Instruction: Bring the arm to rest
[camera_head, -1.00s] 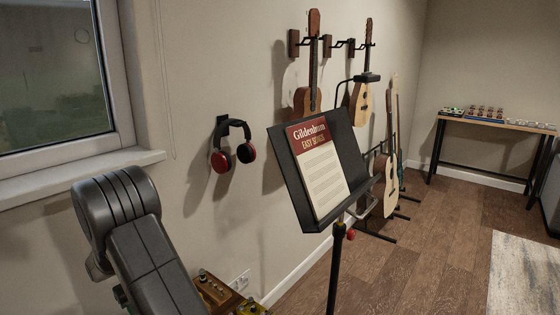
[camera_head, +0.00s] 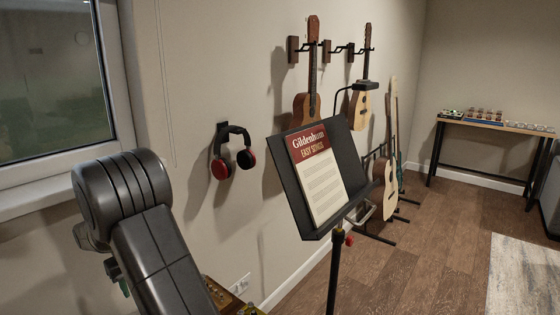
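My arm shows at the lower left of the head view as a dark grey rounded joint (camera_head: 122,186) and a link (camera_head: 165,262) running down out of the bottom edge. It stands in front of the wall below the window. My gripper is not in view, so its state does not show. Nothing held can be seen.
A music stand (camera_head: 345,170) holding a songbook (camera_head: 318,178) stands right of my arm. Red and black headphones (camera_head: 233,152) hang on the wall. Guitars (camera_head: 306,110) hang and stand behind. A bench (camera_head: 490,122) is at the back right.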

